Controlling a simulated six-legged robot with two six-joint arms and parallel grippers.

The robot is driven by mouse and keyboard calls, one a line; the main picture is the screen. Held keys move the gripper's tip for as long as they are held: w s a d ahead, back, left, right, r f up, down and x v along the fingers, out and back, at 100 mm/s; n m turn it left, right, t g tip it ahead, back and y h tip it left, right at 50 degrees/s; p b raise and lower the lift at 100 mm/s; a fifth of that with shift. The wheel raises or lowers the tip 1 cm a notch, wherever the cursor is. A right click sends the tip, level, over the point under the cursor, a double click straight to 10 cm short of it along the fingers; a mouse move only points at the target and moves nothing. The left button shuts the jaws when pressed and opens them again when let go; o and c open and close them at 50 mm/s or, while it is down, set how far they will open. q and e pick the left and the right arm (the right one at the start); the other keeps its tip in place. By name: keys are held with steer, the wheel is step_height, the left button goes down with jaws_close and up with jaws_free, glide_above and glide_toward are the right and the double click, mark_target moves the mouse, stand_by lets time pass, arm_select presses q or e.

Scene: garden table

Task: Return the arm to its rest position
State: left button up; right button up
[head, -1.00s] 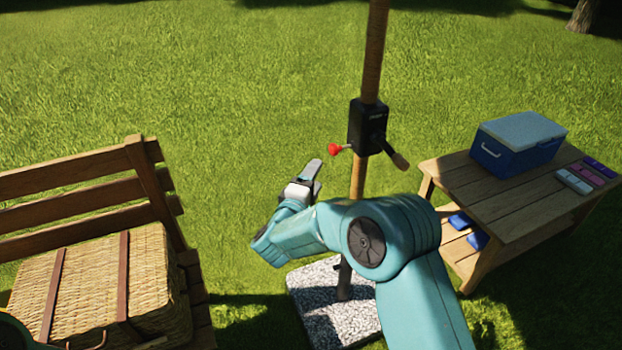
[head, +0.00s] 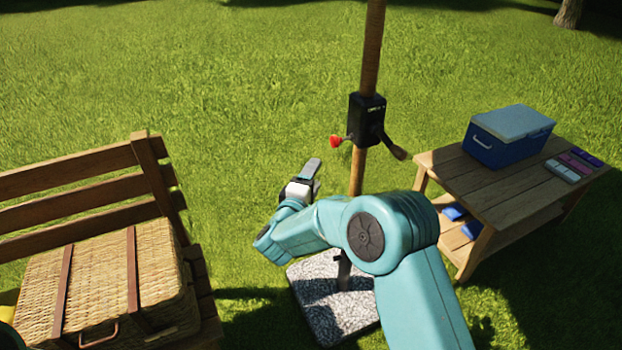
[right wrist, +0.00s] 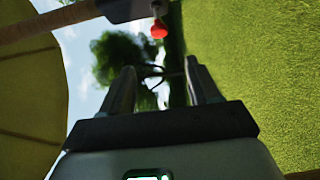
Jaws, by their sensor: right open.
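My right arm (head: 370,230) reaches in from the lower right of the head view, bent at the elbow. My right gripper (head: 310,170) points up and away, left of the wooden pole. In the right wrist view its two fingers (right wrist: 158,88) stand apart with nothing between them. The gripper is open and empty. My left gripper is not in view.
A wooden parasol pole (head: 371,50) with a black crank box (head: 367,118) and red knob (head: 336,141) stands close by, on a speckled base (head: 315,305). A bench (head: 75,185) with a wicker basket (head: 95,285) is left. A table (head: 480,190) with a blue cooler (head: 510,140) is right.

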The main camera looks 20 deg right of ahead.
steer(key=shift+s+d, duration=0.1)
steer(key=s+d+f+n+g+p, duration=0.1)
steer(key=s+d+f+g, duration=0.15)
steer(key=d+f, duration=0.4)
steer(key=s+a+f+y, duration=0.3)
steer(key=s+f+y, duration=0.3)
steer(key=f, duration=0.5)
steer(key=s+a+f+m+g+y, duration=0.3)
steer(key=s+a+m, duration=0.1)
steer(key=s, duration=0.5)
steer(key=s+a+f+m+g+y, duration=0.3)
steer(key=s+a, duration=0.3)
steer(key=s, duration=0.4)
steer(key=s+a+f+m+g+y+p, duration=0.1)
steer(key=s+a+f+m+g+y, duration=0.2)
steer(key=s, duration=0.6)
steer(key=a+f+m+g, duration=0.1)
steer(key=a+m, duration=0.1)
steer(key=shift+s+a+f+m+g+y, duration=0.15)
steer(key=shift+s+f+m+g+y, duration=0.15)
steer(key=shift+m+g+y, duration=0.1)
